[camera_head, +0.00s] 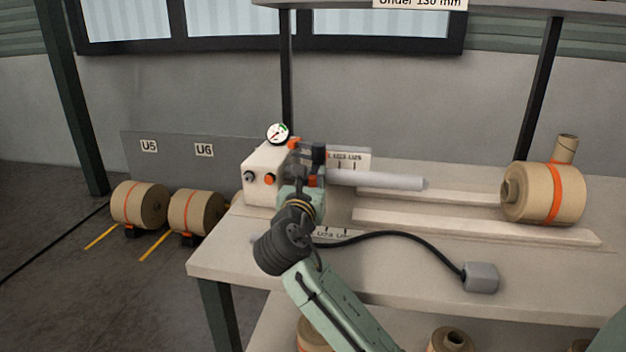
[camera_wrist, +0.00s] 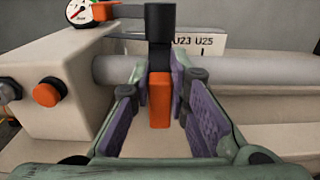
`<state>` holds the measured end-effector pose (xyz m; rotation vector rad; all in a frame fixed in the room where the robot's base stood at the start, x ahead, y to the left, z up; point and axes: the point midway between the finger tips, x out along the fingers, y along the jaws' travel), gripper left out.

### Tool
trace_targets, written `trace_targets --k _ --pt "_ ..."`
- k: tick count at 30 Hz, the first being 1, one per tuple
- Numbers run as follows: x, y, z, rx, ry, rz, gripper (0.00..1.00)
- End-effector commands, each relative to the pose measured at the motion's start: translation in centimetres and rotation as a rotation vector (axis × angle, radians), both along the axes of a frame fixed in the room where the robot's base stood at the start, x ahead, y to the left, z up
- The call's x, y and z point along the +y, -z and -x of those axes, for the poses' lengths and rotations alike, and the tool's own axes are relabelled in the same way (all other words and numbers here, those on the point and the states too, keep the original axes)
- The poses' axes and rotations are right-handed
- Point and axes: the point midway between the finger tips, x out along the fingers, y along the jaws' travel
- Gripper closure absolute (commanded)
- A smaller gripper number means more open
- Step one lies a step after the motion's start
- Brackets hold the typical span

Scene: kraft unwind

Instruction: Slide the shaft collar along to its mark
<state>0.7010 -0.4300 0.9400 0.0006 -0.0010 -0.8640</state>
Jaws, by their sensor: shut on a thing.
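The shaft collar (camera_head: 317,153) is a black block with an orange tab, set on the grey shaft (camera_head: 385,180) near the white machine housing. In the wrist view the black part of the collar (camera_wrist: 160,22) rises above the shaft (camera_wrist: 255,73), and its orange tab points toward me. My gripper (camera_wrist: 160,92) is shut on the orange tab, with a purple pad on each side. In the head view my own wrist hides most of the fingers. A white mark card (camera_wrist: 203,43) reading "U23 U25" stands behind the shaft, with a dark tick right of the collar.
The white housing (camera_head: 262,174) with knobs and a gauge (camera_head: 277,133) stands left of the collar. A kraft roll (camera_head: 545,193) sits on the bench at right. A black cable runs to a grey box (camera_head: 481,277). The shaft right of the collar is clear.

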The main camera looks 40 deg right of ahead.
Motion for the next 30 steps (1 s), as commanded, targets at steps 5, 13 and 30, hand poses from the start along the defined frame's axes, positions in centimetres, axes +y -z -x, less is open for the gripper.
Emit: trace_targets --k 5,13,30 --pt "0.0 0.0 0.0 0.000 0.000 -0.001 1.00" --pt "0.7 0.0 -0.8 0.001 -0.003 0.000 1.00" --pt "2.5 0.0 -2.9 0.000 -0.008 0.001 0.76"
